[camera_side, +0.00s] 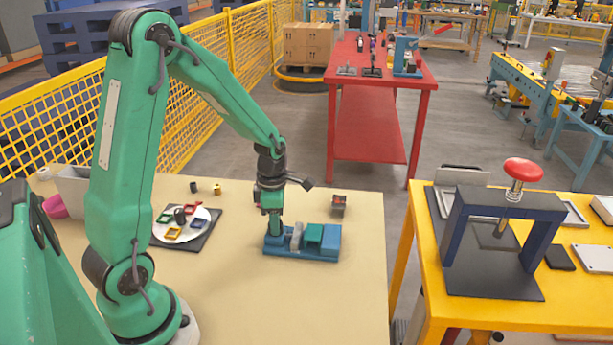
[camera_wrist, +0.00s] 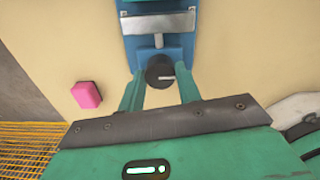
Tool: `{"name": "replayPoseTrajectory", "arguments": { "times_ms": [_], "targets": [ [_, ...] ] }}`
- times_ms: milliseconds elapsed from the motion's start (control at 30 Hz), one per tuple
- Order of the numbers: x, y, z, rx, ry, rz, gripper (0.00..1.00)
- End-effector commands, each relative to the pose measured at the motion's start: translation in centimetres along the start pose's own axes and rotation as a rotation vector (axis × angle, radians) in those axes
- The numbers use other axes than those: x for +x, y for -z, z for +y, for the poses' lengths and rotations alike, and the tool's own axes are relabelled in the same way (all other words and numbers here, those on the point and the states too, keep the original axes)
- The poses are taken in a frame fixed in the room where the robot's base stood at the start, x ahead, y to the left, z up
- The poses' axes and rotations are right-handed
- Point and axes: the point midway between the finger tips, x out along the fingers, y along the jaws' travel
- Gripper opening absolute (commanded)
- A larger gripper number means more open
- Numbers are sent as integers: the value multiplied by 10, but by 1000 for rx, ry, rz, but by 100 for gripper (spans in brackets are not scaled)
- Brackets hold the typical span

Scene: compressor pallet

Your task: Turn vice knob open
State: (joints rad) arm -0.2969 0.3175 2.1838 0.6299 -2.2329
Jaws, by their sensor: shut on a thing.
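The blue vice (camera_side: 328,241) lies on the beige table in the side view, with grey and green jaw parts on top. In the wrist view the vice (camera_wrist: 129,38) is at the top, with a grey rod running down to the dark round knob (camera_wrist: 158,66). The knob has a short white mark pointing right. My gripper (camera_wrist: 160,80) has its two green fingers on either side of the knob, shut on it. In the side view my gripper (camera_side: 274,226) points down at the left end of the vice and hides the knob.
A white round plate (camera_side: 187,241) with coloured frames lies on a dark mat left of the vice. A small dark block (camera_side: 338,205) sits behind the vice. A pink block (camera_wrist: 87,95) lies beside my gripper in the wrist view. The table front is clear.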

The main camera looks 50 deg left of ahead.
Motion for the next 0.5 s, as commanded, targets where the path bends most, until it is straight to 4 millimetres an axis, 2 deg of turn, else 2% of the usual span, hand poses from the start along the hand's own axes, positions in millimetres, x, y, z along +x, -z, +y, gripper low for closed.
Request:
{"name": "replayPoseTrajectory", "arguments": {
  "times_ms": [67,100,167,200,500],
  "targets": [
    [0,-1,0,1,-1,-1,11],
    [0,-1,0,1,-1,-1,42],
    [0,-1,0,1,-1,-1,53],
    [0,-1,0,1,-1,-1,56],
    [-1,0,0,2,-1,-1,56]
  ]
}}
